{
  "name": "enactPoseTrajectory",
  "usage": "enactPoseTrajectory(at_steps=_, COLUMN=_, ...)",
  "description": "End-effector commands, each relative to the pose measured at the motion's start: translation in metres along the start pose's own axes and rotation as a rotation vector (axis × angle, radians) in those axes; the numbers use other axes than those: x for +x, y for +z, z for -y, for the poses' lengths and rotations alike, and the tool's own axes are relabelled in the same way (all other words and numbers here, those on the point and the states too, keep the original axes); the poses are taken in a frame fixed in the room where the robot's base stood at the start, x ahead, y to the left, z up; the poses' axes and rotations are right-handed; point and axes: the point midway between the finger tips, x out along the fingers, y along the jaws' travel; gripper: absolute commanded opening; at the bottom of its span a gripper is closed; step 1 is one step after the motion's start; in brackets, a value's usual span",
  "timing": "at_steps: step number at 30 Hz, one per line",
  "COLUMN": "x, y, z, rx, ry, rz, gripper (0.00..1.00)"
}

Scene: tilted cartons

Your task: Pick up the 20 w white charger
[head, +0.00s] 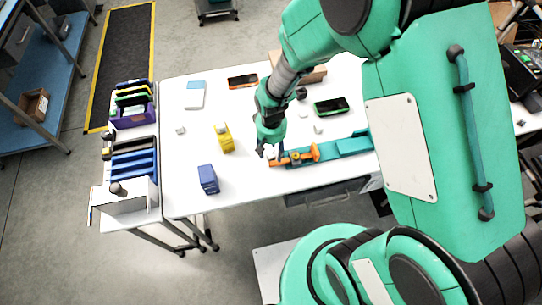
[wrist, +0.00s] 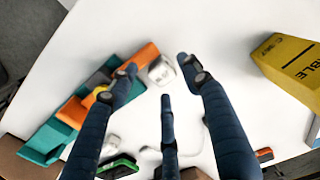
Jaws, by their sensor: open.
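The white charger (wrist: 161,71) is a small white block in the wrist view, just beyond and between my fingertips. It also shows in the head view (head: 269,151), low on the white table beside the end of the orange and teal tool. My gripper (wrist: 155,68) is open, with its dark blue fingers spread on either side of the charger and a third finger below it. I cannot tell whether any finger touches the charger. In the head view my gripper (head: 267,148) points down over the table's front part.
The orange and teal tool (wrist: 82,108) lies close left of the charger in the wrist view. A yellow carton (wrist: 285,66) stands to the right. A blue carton (head: 208,179) stands near the table's front edge. Other small white items and a green-edged phone (head: 331,106) lie behind.

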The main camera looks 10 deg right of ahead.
Motion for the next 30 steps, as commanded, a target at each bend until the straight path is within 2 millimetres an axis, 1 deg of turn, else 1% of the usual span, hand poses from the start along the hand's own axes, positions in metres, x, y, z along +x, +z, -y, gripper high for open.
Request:
enactPoseTrajectory(at_steps=1, x=0.008, y=0.001, z=0.000, rx=0.000, ry=0.000, rz=0.003, gripper=0.48)
enactPoseTrajectory(at_steps=3, x=0.016, y=0.000, z=0.000, rx=0.000, ry=0.000, rz=0.002, gripper=0.48)
enactPoseTrajectory(at_steps=6, x=0.026, y=0.000, z=0.000, rx=0.000, ry=0.000, rz=0.001, gripper=0.48)
enactPoseTrajectory(at_steps=9, x=0.032, y=0.000, z=0.000, rx=0.000, ry=0.000, rz=0.001, gripper=0.48)
enactPoseTrajectory(at_steps=26, x=0.033, y=0.000, z=0.000, rx=0.000, ry=0.000, rz=0.000, gripper=0.48)
enactPoseTrajectory(at_steps=27, x=0.033, y=0.000, z=0.000, rx=0.000, ry=0.000, rz=0.000, gripper=0.46)
enactPoseTrajectory(at_steps=29, x=0.033, y=0.000, z=0.000, rx=0.000, ry=0.000, rz=0.000, gripper=0.34)
enactPoseTrajectory(at_steps=30, x=0.033, y=0.000, z=0.000, rx=0.000, ry=0.000, rz=0.000, gripper=0.27)
